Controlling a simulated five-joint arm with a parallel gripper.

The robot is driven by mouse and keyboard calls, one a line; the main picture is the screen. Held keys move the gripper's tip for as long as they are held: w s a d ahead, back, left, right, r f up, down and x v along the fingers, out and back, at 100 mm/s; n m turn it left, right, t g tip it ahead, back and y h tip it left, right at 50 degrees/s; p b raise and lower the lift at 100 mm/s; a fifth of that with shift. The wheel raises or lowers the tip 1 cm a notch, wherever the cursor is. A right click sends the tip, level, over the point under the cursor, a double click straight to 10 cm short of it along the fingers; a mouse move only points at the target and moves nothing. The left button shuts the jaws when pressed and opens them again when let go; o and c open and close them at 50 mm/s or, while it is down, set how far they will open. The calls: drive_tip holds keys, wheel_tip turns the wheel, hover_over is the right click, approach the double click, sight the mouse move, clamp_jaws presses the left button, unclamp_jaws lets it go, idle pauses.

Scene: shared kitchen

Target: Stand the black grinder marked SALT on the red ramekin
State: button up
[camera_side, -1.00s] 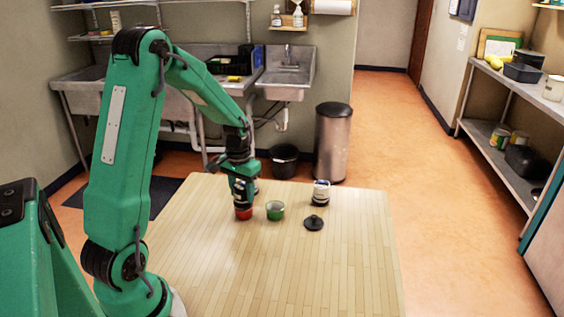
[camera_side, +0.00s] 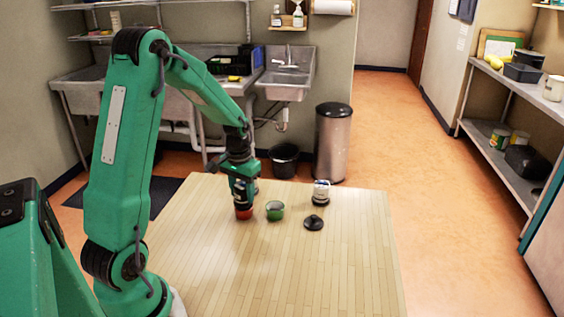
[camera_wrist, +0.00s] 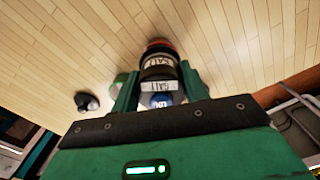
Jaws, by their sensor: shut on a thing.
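The black grinder marked SALT (camera_wrist: 158,68) is held between the two fingers of my gripper (camera_wrist: 157,86), its label facing the wrist camera. The gripper is shut on it. The red ramekin (camera_side: 243,214) stands on the table directly under my gripper (camera_side: 243,196) in the side view. Its red rim (camera_wrist: 159,42) shows just beyond the grinder in the wrist view. The grinder looks upright over the ramekin. My fingers mostly hide it in the side view, and I cannot tell whether its base touches the ramekin.
A green ramekin (camera_side: 275,211) stands close to the right of the red one. A jar with a black base and pale label (camera_side: 321,193) and a round black lid-like piece (camera_side: 314,223) are farther right. The front of the wooden table (camera_side: 270,275) is clear.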

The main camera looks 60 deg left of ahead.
sight(242, 186)
drive_tip(key=shift+f, duration=0.55)
idle(0.4)
drive_tip(key=o, duration=0.9)
drive_tip(key=shift+r, duration=0.15)
drive_tip(key=shift+r, duration=5.35)
drive_tip(key=shift+d+r, duration=0.1)
drive_tip(key=shift+d, duration=0.05)
